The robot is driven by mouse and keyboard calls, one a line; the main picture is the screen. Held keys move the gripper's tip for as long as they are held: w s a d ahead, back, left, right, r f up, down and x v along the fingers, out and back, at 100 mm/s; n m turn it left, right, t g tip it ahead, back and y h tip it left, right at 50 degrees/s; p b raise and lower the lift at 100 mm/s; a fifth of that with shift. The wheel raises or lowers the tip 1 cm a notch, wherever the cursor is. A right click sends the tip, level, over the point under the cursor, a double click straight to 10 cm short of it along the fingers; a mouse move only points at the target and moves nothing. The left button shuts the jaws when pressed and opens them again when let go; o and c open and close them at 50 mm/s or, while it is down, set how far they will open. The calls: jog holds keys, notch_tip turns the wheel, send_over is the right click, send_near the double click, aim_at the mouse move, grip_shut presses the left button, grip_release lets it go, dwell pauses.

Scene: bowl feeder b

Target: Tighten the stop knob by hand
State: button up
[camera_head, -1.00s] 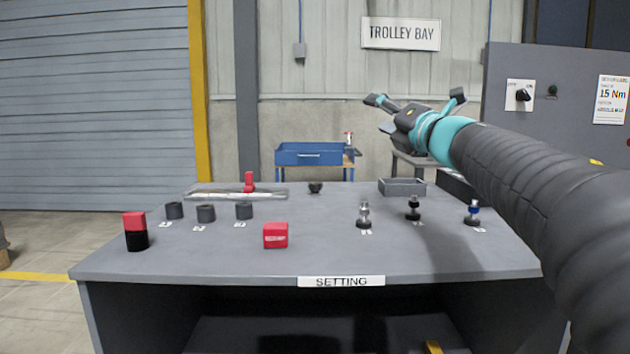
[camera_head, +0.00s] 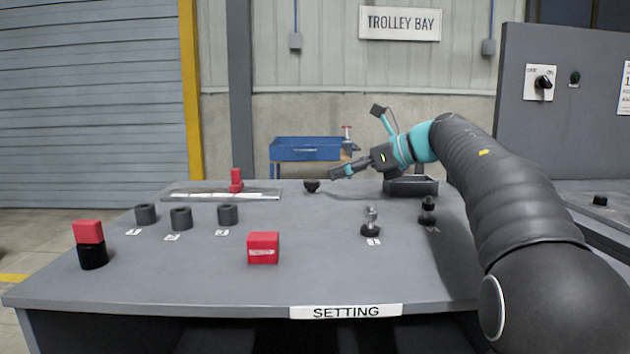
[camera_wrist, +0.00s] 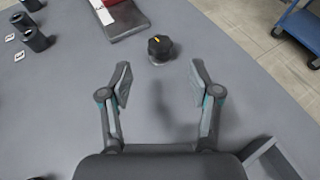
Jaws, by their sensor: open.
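A small black knob (camera_head: 311,186) stands on the grey table near its back edge, just right of the end of a flat metal rail. In the wrist view the knob (camera_wrist: 160,47) has a lobed top with a yellow mark, and lies ahead of the fingertips, roughly midway between them. My gripper (camera_wrist: 158,78) is open and empty, with a clear gap to the knob. In the head view my gripper (camera_head: 343,172) points left toward the knob from its right side. A red stop block (camera_head: 236,181) sits on the rail (camera_head: 205,194); whether the knob belongs to it cannot be told.
Black cylinders (camera_head: 181,218) stand at left by number labels. A red block (camera_head: 263,247) and a red-topped black piece (camera_head: 90,245) are nearer. Small metal-and-black fittings (camera_head: 370,223) stand right of centre. A dark tray (camera_head: 411,187) lies beneath my arm. A blue trolley (camera_head: 306,149) is behind the table.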

aim_at(312, 180)
jog(key=x, duration=0.8)
jog(key=c, duration=1.2)
